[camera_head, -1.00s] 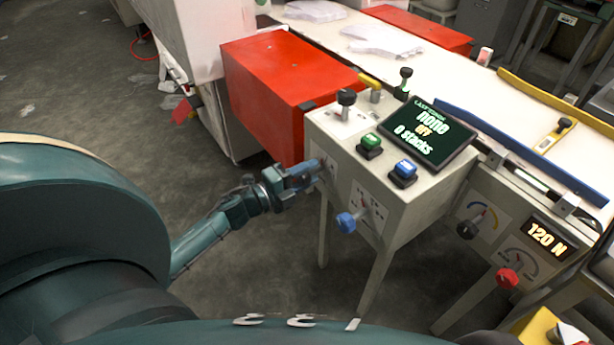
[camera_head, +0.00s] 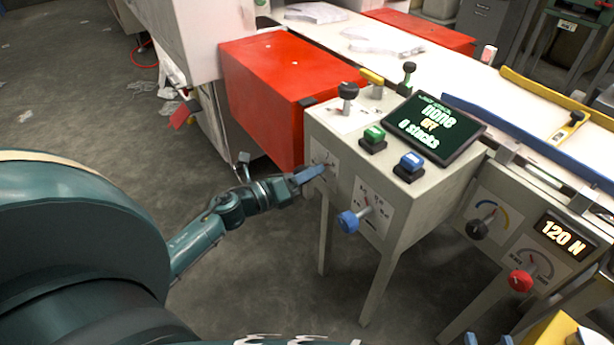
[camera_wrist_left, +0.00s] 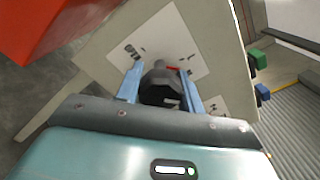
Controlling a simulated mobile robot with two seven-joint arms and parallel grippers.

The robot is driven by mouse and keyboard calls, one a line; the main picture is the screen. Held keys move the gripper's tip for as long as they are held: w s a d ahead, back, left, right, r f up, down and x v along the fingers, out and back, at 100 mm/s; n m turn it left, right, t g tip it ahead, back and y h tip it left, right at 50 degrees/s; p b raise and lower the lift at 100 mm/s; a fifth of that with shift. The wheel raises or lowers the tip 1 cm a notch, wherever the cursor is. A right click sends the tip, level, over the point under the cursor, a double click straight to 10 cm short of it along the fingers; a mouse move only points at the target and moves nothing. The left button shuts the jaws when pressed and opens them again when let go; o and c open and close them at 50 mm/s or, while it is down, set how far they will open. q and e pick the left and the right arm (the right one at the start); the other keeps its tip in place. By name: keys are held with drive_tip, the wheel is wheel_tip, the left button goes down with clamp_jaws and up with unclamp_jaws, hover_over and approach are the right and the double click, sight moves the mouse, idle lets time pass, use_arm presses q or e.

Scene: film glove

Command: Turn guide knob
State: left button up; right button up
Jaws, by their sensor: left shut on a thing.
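My left gripper (camera_head: 312,173) is at the front face of the white control box (camera_head: 338,255). In the left wrist view its two blue fingers (camera_wrist_left: 160,90) are on either side of a dark knob (camera_wrist_left: 160,84), shut on it. The knob stands in front of a white label plate (camera_wrist_left: 165,45) with a small red mark beside it; the lettering is too small to read. In the head view the fingers mostly hide this knob. Two blue fingertips of my right gripper (camera_head: 489,339) show apart at the bottom edge, with nothing visible between them.
A blue knob (camera_head: 348,221) sits right of the held one. A black knob (camera_head: 477,229) and a red knob (camera_head: 520,281) are further right, by the 120 N display (camera_head: 564,238). Green (camera_head: 373,138) and blue (camera_head: 411,162) buttons are on top. A red box (camera_head: 275,85) stands behind.

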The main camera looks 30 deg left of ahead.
use_arm(q)
drive_tip(key=shift+f+m, duration=0.1)
drive_tip(key=shift+m, duration=0.4)
use_arm(e)
drive_tip(key=shift+w+t, duration=0.1)
drive_tip(key=shift+t, duration=0.2)
drive_tip(key=shift+a, duration=0.1)
use_arm(q)
drive_tip(key=o, duration=1)
drive_tip(key=v, duration=1.3)
drive_tip(key=shift+s+a, duration=0.1)
use_arm(e)
drive_tip(key=shift+r, duration=0.1)
